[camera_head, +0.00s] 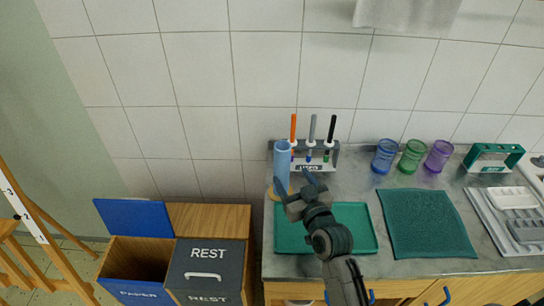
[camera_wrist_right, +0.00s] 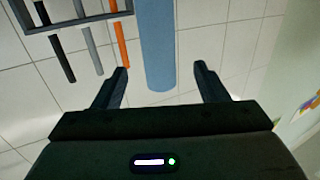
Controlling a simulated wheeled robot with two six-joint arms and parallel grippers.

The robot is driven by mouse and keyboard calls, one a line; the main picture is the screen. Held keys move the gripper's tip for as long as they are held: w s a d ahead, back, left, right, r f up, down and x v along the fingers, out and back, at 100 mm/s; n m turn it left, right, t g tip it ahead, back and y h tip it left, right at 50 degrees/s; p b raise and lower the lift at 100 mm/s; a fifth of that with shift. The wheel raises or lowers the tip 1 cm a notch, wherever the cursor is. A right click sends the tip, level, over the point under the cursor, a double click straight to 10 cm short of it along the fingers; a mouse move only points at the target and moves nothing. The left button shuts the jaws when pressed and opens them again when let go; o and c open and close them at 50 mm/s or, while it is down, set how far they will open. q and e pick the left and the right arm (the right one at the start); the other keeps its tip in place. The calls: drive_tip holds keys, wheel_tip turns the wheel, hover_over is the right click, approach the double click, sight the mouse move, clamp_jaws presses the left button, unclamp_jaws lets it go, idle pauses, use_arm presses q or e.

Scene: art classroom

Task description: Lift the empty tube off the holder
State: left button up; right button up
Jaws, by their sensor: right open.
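The light blue tube (camera_head: 281,165) stands upright at the left end of the counter, on a round yellowish holder base (camera_head: 271,194). It also shows in the right wrist view (camera_wrist_right: 155,45), where it lies between the two finger lines. My right gripper (camera_head: 291,190) is open and empty, at the tube's lower part in the head view. In the right wrist view its fingers (camera_wrist_right: 161,69) are apart on either side of the tube, with gaps on both sides. I cannot tell whether the tube is fully between them in depth. My left gripper is not in view.
A rack (camera_head: 317,157) with orange, grey and black sticks stands just right of the tube. A green tray (camera_head: 352,237) lies in front, with a dark green mat (camera_head: 428,222) beside it. Blue, green and purple cups (camera_head: 413,156) stand behind. Bins (camera_head: 207,268) stand left of the counter.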

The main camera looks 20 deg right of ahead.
sight(286, 163)
drive_tip(key=shift+w+r+t+p, duration=0.35)
drive_tip(key=shift+w+r, duration=0.25)
drive_tip(key=shift+w, duration=0.15)
drive_tip(key=w, duration=0.2)
drive_tip(key=shift+w+a+p, duration=0.2)
drive_tip(key=shift+w+p, duration=0.2)
drive_tip(key=w+p, duration=0.2)
drive_tip(key=w, duration=0.1)
drive_tip(key=shift+w+a, duration=0.15)
drive_tip(key=shift+w, duration=0.15)
drive_tip(key=shift+w+a+f, duration=0.1)
drive_tip(key=shift+w+f, duration=0.15)
drive_tip(key=shift+w, duration=0.9)
drive_tip(key=shift+s, duration=0.1)
drive_tip(key=shift+c, duration=1.1)
drive_tip(key=c, duration=0.8)
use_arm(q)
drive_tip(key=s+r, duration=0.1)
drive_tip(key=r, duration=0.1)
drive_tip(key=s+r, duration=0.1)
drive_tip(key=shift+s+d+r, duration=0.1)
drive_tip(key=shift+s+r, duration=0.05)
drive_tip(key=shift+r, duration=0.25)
use_arm(e)
drive_tip(key=shift+c, duration=0.2)
